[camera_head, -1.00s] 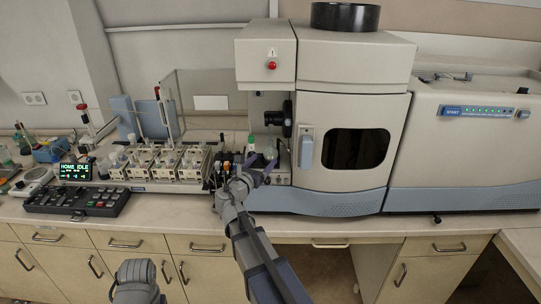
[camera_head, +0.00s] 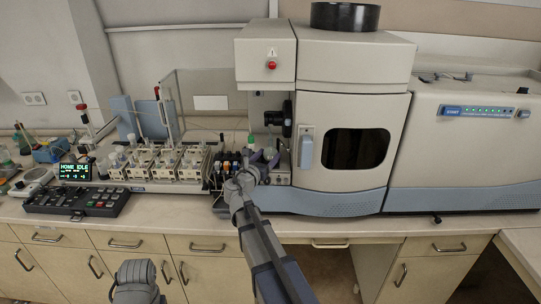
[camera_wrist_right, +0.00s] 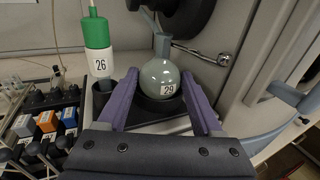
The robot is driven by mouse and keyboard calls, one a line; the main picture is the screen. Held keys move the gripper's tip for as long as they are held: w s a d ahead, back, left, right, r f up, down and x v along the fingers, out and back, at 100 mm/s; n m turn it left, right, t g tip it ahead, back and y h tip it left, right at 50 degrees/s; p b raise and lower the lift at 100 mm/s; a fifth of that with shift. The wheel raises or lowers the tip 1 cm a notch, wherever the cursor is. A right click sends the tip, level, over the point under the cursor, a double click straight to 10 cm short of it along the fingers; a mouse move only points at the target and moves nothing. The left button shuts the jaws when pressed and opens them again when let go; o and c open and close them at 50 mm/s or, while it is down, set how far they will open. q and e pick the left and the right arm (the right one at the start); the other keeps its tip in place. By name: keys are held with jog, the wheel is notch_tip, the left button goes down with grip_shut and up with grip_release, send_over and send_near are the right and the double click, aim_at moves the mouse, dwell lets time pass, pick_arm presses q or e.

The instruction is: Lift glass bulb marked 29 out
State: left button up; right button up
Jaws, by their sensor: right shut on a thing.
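The glass bulb marked 29 (camera_wrist_right: 160,82) is round and pale grey-green, with a narrow neck at its top. In the right wrist view it sits between the two purple fingers of my right gripper (camera_head: 262,157), which is shut on it. It stands upright, low over a dark base; whether it touches that base is hidden. In the head view the gripper covers most of the bulb, in front of the spectrometer's open bay. My left gripper is not in view; only a grey part of my left arm shows at the bottom.
A white bottle with a green top, marked 26 (camera_wrist_right: 98,62), stands close to the left of the bulb. A rack of colored-cap vials (camera_wrist_right: 48,122) is farther left. The spectrometer (camera_head: 350,120) rises close to the right. A metal fitting (camera_wrist_right: 224,59) is behind the bulb.

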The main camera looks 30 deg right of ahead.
aim_at(270, 144)
jog(key=shift+c, duration=0.8)
jog(key=shift+r, duration=0.15)
notch_tip(270, 144, up, 3)
jog(key=p, duration=0.3)
jog(key=shift+r+p, duration=0.15)
jog(key=shift+p, duration=0.15)
jog(key=shift+s+a+r, duration=0.15)
jog(key=shift+s+a, duration=0.05)
jog(key=shift+a, duration=0.05)
jog(key=f+v, duration=0.1)
jog(key=v, duration=1.6)
jog(key=shift+a+f, duration=0.2)
jog(key=shift+r, duration=0.2)
